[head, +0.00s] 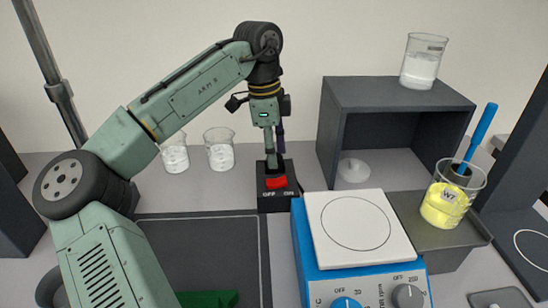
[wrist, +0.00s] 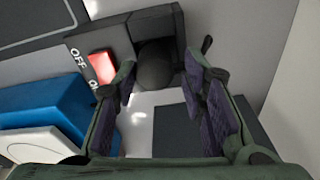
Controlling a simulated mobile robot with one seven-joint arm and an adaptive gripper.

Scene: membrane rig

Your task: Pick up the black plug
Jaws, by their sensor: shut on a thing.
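The black plug (wrist: 157,68) is a dark rounded piece between my gripper's fingers in the wrist view, at the black switch box (wrist: 108,32). My gripper (head: 274,150) points straight down over the back of the switch box (head: 277,200) in the head view. It is shut on the plug, with one purple-padded finger on each side. In the head view the fingers and their shadow hide the plug. I cannot tell whether the plug is still seated in the box. The red switch (head: 277,181) faces forward, between the words OFF and ON.
A blue hotplate (head: 360,235) with a white top stands right of the box. Two beakers of white powder (head: 219,150) stand at the left back. A dark open shelf (head: 395,95) is at the right, with a beaker of yellow liquid (head: 440,205) before it.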

